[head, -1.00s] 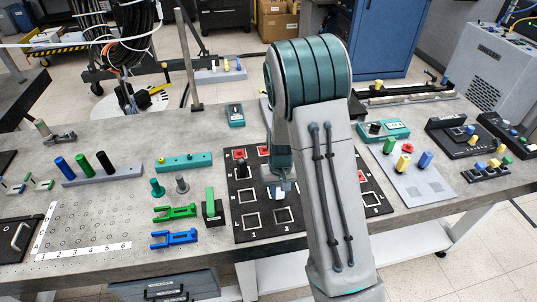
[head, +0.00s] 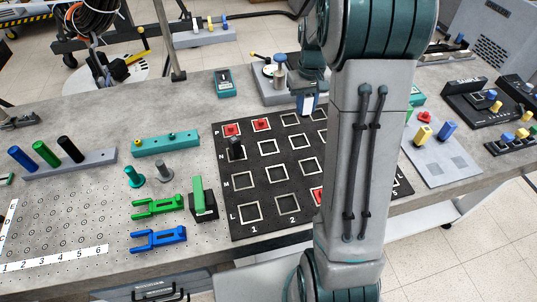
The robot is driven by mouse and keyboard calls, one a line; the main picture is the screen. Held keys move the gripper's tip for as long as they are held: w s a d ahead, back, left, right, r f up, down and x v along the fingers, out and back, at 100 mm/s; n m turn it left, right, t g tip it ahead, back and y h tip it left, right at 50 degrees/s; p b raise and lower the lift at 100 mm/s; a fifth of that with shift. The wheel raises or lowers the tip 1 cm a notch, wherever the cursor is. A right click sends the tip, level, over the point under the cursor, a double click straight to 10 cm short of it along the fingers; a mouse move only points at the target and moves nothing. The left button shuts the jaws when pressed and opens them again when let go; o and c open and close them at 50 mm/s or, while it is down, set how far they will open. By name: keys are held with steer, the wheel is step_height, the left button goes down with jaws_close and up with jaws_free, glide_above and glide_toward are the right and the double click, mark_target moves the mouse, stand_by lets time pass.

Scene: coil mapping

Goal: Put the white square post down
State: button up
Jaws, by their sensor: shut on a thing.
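My gripper (head: 306,93) points down over the far edge of the black board (head: 226,219), left of my forearm. It is shut on the white square post (head: 308,104), a small pale piece just below the jaws. The arm hides part of the board's right side, and I cannot tell whether the post touches anything. The board has white square outlines in rows L, M, N and P.
Behind the board is a grey fixture (head: 268,88) with a blue-topped knob. To the left are green (head: 158,207) and blue (head: 158,239) forks, a black block with a green bar (head: 201,198) and a teal bar (head: 165,145). A grey plate with coloured pegs (head: 440,150) lies right.

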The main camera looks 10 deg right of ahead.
steer(key=shift+s, duration=0.1)
steer(key=a+f, duration=0.2)
steer(key=a, duration=0.1)
steer(key=a+f+p, duration=0.1)
steer(key=a+f, duration=0.1)
steer(key=a, duration=0.2)
steer(key=a+f, duration=0.2)
steer(key=a, duration=0.2)
steer(key=shift+s+p, duration=0.3)
steer(key=shift+s, duration=0.1)
steer(key=shift+a+f, duration=0.1)
steer(key=shift+f, duration=2.1)
steer(key=shift+f, duration=0.15)
steer(key=o, duration=1)
